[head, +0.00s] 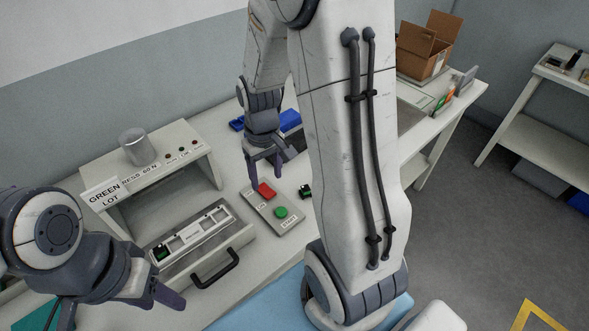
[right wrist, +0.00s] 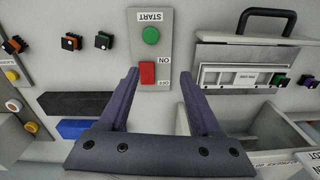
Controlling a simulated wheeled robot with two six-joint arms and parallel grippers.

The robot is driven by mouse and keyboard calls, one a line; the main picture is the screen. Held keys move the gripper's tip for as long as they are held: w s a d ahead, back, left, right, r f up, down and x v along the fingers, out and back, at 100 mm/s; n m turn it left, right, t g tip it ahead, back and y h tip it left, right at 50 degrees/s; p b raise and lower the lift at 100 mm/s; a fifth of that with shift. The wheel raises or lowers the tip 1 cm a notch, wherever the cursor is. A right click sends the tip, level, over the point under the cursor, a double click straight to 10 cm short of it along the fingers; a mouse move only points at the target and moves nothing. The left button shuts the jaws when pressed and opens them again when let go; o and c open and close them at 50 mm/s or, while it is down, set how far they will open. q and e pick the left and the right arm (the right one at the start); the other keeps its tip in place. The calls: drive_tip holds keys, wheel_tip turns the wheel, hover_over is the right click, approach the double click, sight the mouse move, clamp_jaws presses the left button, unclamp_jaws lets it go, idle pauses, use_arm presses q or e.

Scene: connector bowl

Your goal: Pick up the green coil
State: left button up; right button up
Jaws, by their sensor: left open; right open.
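Two small black parts with green tops fit the name green coil, and I cannot tell which is meant. One (head: 305,191) lies on the table just right of the switch panel; it also shows in the right wrist view (right wrist: 104,40). The other (head: 162,252) sits at the left end of the tray, also in the right wrist view (right wrist: 280,80). My right gripper (head: 267,173) is open and empty above the table behind the switch panel; its fingers frame the red switch in the right wrist view (right wrist: 159,78). My left gripper (head: 115,312) is open at the lower left, away from both parts.
The switch panel (head: 285,223) has red and green buttons. A press stand (head: 205,145) with a GREEN LOT sign stands behind the handled tray fixture (head: 240,240). Orange-topped parts (right wrist: 71,41) and blue bins (head: 290,120) are nearby. A cardboard box (head: 425,52) stands at the back right.

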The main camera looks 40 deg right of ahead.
drive_tip(key=s+d+f+m+p, duration=0.1)
drive_tip(key=d+f+m+p, duration=0.15)
drive_tip(key=d, duration=0.95)
hover_over(305, 188)
drive_tip(key=shift+m, duration=0.25)
drive_tip(key=f, duration=0.4)
drive_tip(key=shift+s+d, duration=0.3)
drive_tip(key=shift+s, duration=0.05)
drive_tip(key=shift+w+a+f+p, duration=0.15)
drive_tip(key=shift+f+p, duration=0.5)
drive_tip(key=shift+f, duration=0.9)
drive_tip(key=shift+w+a+f+p, duration=0.15)
drive_tip(key=shift+f+p, duration=0.5)
drive_tip(key=shift+f, duration=0.85)
use_arm(q)
wheel_tip(305, 188, up, 6)
drive_tip(key=shift+r, duration=0.2)
use_arm(e)
drive_tip(key=shift+c, duration=0.3)
clamp_jaws()
